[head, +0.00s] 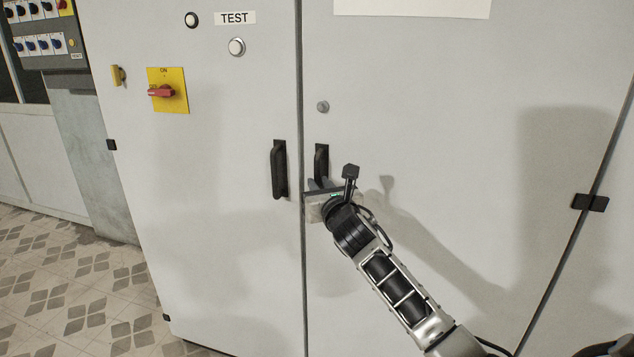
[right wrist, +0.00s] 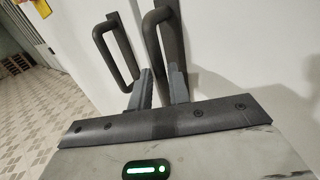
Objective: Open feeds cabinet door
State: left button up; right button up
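The grey cabinet has a left door (head: 215,250) and a right door (head: 440,130), which meet at a vertical seam and look closed. Each has a black D-shaped handle beside the seam: the left handle (head: 279,170) and the right handle (head: 321,162). Both also show in the right wrist view, the left handle (right wrist: 101,43) and the right handle (right wrist: 171,35). My right gripper (head: 320,184) is at the lower end of the right handle. In the wrist view its fingers (right wrist: 161,80) are apart, pointing at that handle's lower part; contact is unclear. My left gripper is out of view.
A red rotary switch on a yellow plate (head: 168,90) and a TEST label (head: 235,18) are on the left door. A round lock (head: 322,106) sits above the right handle. A black hinge (head: 590,202) is at the right edge. Tiled floor (head: 70,290) lies open at left.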

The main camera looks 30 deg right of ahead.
jog(key=shift+x, duration=1.25)
grip_shut()
